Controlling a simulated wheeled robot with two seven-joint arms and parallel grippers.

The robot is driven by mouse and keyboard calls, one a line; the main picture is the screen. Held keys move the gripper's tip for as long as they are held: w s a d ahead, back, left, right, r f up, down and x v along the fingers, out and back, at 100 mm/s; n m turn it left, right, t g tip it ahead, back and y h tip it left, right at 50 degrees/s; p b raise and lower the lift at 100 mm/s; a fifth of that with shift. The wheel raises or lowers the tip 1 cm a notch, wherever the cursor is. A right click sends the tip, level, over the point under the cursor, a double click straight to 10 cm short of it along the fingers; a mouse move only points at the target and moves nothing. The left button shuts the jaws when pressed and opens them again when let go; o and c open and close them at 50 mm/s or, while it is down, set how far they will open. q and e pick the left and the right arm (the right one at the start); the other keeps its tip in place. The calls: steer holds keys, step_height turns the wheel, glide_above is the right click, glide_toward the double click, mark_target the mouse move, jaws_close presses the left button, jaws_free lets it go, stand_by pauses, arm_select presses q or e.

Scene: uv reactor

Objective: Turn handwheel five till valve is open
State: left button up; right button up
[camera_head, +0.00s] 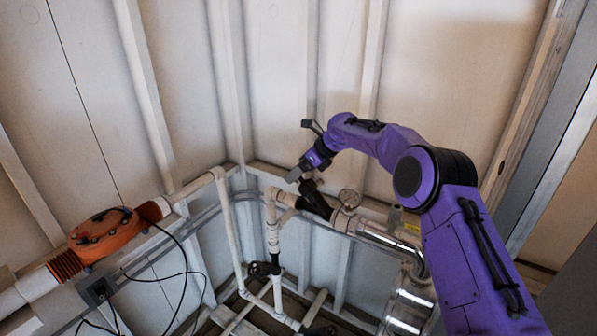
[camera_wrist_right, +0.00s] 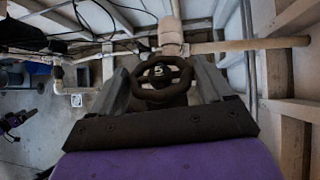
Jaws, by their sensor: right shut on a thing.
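My right gripper (camera_head: 294,177) reaches in from the right and is at a black valve (camera_head: 314,199) on the pipework near the corner. In the right wrist view, a dark round handwheel (camera_wrist_right: 160,72) with spokes sits between the two grey fingers of this gripper (camera_wrist_right: 162,80). The gripper is shut on the handwheel. In the head view, the gripper hides most of the wheel. No number on the wheel is readable, and how far the valve is open cannot be told. My left gripper is not in the head view.
An orange reactor housing (camera_head: 104,234) joins a pale pipe at left, with black cables hanging below. A round gauge (camera_head: 348,198) and a shiny metal pipe (camera_head: 380,236) stand right of the valve. Another black valve (camera_head: 262,268) sits lower. Panelled walls close the corner behind.

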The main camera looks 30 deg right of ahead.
steer(key=shift+d+f+n+g+y, duration=0.1)
steer(key=shift+n+g+y, duration=0.2)
steer(key=shift+g+y, duration=0.2)
stand_by(0.3)
steer(key=o, duration=1)
steer(key=shift+c, duration=0.2)
steer(key=b+v, duration=0.1)
steer(key=v, duration=0.9)
steer(key=shift+d, duration=0.25)
steer(key=shift+s, duration=0.15)
